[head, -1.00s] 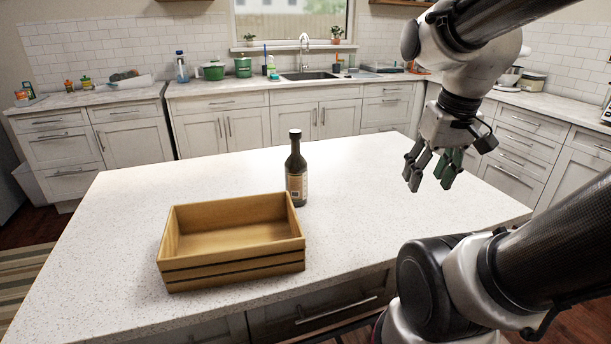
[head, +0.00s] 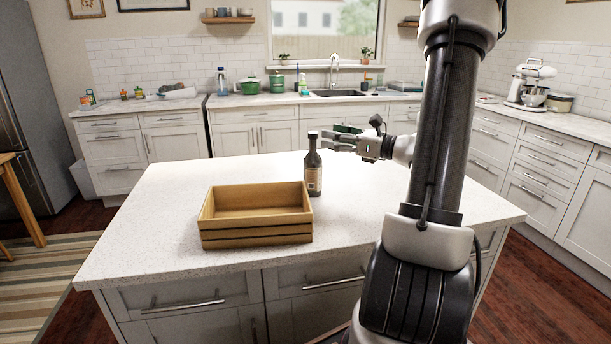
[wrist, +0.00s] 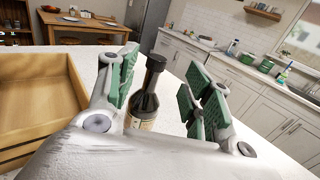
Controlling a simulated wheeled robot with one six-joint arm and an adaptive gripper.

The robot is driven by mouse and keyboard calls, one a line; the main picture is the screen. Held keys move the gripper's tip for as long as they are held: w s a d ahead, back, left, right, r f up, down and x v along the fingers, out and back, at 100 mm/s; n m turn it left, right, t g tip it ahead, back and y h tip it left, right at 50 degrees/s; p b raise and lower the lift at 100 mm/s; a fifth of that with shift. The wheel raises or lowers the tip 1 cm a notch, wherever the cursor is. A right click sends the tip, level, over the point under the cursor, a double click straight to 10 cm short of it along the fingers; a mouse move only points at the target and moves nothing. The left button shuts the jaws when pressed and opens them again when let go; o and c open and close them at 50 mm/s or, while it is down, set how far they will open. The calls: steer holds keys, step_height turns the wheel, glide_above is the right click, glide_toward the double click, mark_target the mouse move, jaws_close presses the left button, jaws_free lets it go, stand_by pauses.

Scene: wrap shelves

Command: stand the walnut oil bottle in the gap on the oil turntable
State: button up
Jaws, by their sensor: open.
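A dark bottle with a black cap and a pale label (head: 313,172) stands upright on the island, just right of the wooden crate. I cannot read its label. My gripper (head: 337,140) is open, beside the bottle's upper part and to its right in the head view. In the wrist view the bottle (wrist: 147,97) shows between the green-padded fingers of my gripper (wrist: 160,90), with no clear contact. The bottle's lower part is hidden there by my gripper's body. I see no oil turntable in either view.
An empty wooden crate (head: 256,237) sits on the white speckled island (head: 150,215), close left of the bottle. The island's left side is clear. Counters with pots, a sink (head: 338,93) and a stand mixer (head: 533,82) line the walls.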

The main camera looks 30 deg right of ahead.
mark_target(313, 132)
steer(key=x, duration=0.7)
steer(key=shift+a+f, duration=0.2)
steer(key=shift+f, duration=0.15)
jaws_close()
